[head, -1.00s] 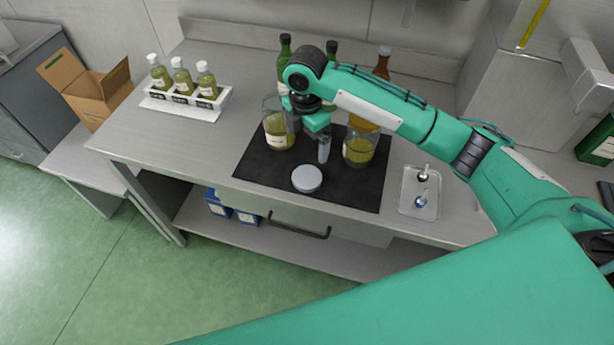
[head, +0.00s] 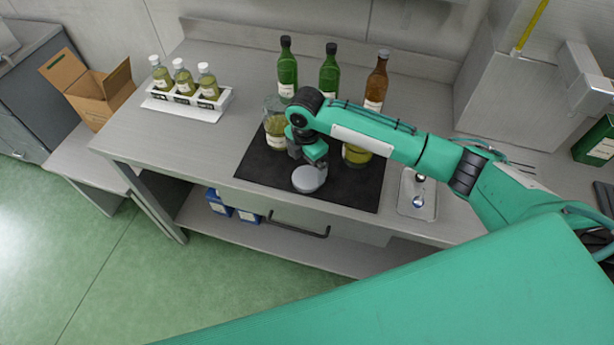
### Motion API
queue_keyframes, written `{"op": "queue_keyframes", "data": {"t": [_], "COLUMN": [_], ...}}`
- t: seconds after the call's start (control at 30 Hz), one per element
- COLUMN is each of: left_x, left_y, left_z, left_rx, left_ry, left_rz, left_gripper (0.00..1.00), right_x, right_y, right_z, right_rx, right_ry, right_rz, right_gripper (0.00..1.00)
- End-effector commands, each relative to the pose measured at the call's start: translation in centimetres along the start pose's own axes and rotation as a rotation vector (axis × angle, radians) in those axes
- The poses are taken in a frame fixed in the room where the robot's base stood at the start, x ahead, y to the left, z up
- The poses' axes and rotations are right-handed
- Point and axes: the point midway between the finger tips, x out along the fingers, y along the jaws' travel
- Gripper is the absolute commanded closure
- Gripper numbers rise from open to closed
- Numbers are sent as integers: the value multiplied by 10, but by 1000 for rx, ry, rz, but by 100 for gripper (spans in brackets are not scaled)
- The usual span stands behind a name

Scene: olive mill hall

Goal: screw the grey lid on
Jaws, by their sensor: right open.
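The grey lid (head: 308,180) is a round disc lying on the black mat (head: 258,172) near its front edge. My right gripper (head: 308,165) is open just above and behind the lid. Its fingers are partly hidden by its own wrist, and I cannot tell whether they touch the lid. One open-looking glass jar (head: 275,132) with yellow-green contents stands at the mat's back left. A second jar (head: 356,155) stands right of the gripper, and its upper part is hidden behind my right arm. My left gripper is out of view.
Two green bottles (head: 287,72) (head: 329,74) and a brown bottle (head: 376,82) stand at the back. A white rack (head: 185,104) with small bottles is at left. A metal tray (head: 407,205) with small tools lies at right. The bench's left middle is clear.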

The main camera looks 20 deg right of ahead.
Motion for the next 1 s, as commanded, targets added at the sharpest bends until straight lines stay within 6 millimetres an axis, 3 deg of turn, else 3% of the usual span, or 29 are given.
{"op": "queue_keyframes", "data": {"t": [0.17, 0.43, 0.83, 1.0], "left_x": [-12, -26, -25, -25], "left_y": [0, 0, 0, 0], "left_z": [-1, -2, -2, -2], "left_rx": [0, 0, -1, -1], "left_ry": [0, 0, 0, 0], "left_rz": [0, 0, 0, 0], "left_gripper": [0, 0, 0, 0], "right_x": [10, 47, 52, 52], "right_y": [-2, -4, -3, -3], "right_z": [0, 1, 1, 1], "right_rx": [1, 1, 0, 0], "right_ry": [1, 0, -1, -1], "right_rz": [-4, -1, 0, 0], "right_gripper": [0, 0, 0, 33]}}
